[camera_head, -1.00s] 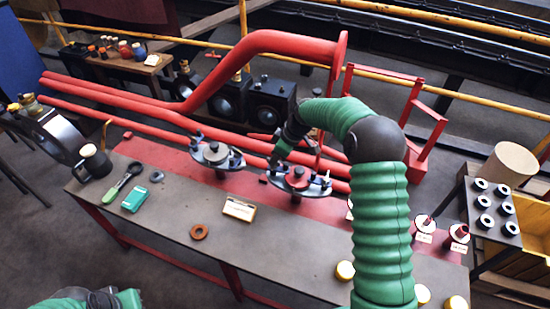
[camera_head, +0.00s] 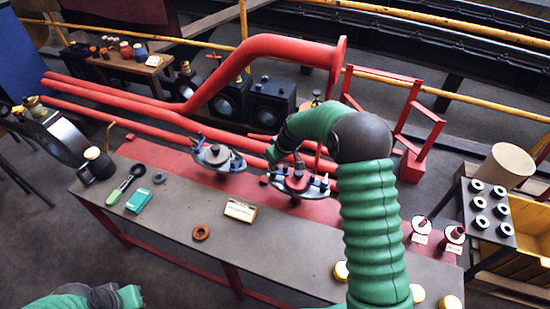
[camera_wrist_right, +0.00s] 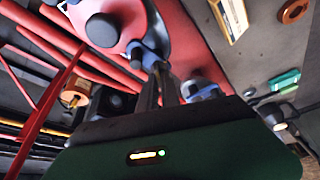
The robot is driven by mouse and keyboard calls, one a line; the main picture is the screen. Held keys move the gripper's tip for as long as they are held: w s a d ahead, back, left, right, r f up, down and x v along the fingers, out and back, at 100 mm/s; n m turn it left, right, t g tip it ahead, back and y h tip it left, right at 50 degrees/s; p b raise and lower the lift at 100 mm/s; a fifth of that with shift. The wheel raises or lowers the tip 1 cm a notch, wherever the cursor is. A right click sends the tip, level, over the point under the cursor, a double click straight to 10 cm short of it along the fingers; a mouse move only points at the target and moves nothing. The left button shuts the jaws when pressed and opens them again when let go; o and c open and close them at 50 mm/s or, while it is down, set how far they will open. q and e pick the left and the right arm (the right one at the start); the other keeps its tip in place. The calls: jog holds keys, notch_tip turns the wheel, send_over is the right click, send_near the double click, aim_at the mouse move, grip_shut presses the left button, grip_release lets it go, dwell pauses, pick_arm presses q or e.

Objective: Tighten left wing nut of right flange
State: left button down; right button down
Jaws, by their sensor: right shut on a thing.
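The right flange (camera_head: 299,183) is a dark disc with a red centre and blue wing nuts on the red-topped bench. Its right wing nut (camera_head: 325,184) shows clear of my gripper. My right gripper (camera_wrist_right: 158,82) comes down at the flange's left side, and my arm partly hides it in the head view. In the right wrist view its dark fingers are shut on the blue left wing nut (camera_wrist_right: 146,55), beside the flange's dark hub (camera_wrist_right: 103,28). The nut's lower part is hidden by the fingers. My left arm shows only at the bottom left, without its fingers.
The left flange (camera_head: 217,158) stands close by on the left. Red pipes (camera_head: 150,115) run behind the bench. A small box (camera_head: 240,210), an orange ring (camera_head: 201,233) and a teal box (camera_head: 139,201) lie in front.

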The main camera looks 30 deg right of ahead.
jog(key=m+p, duration=0.1)
jog(key=m, duration=0.1)
jog(key=m+h+p, duration=0.1)
jog(key=p, duration=0.1)
jog(key=m+h+p, duration=0.1)
jog(key=m, duration=0.1)
jog(key=shift+w+a+r+m+p, duration=0.1)
jog(key=shift+a+r+m+p, duration=0.1)
jog(key=shift+r+m+p, duration=0.15)
jog(key=m+h+p, duration=0.1)
jog(key=m+p, duration=0.1)
jog(key=m, duration=0.1)
jog(key=shift+w+a+f+p, duration=0.1)
jog(key=shift+f+p, duration=0.05)
jog(key=shift+p, duration=0.2)
jog(key=shift+f+m+g+h+p, duration=0.1)
jog(key=shift+m+g+h+p, duration=0.55)
jog(key=shift+m, duration=1.1)
jog(key=c, duration=1.6)
grip_release()
jog(key=shift+f, duration=0.1)
jog(key=shift+o, duration=0.2)
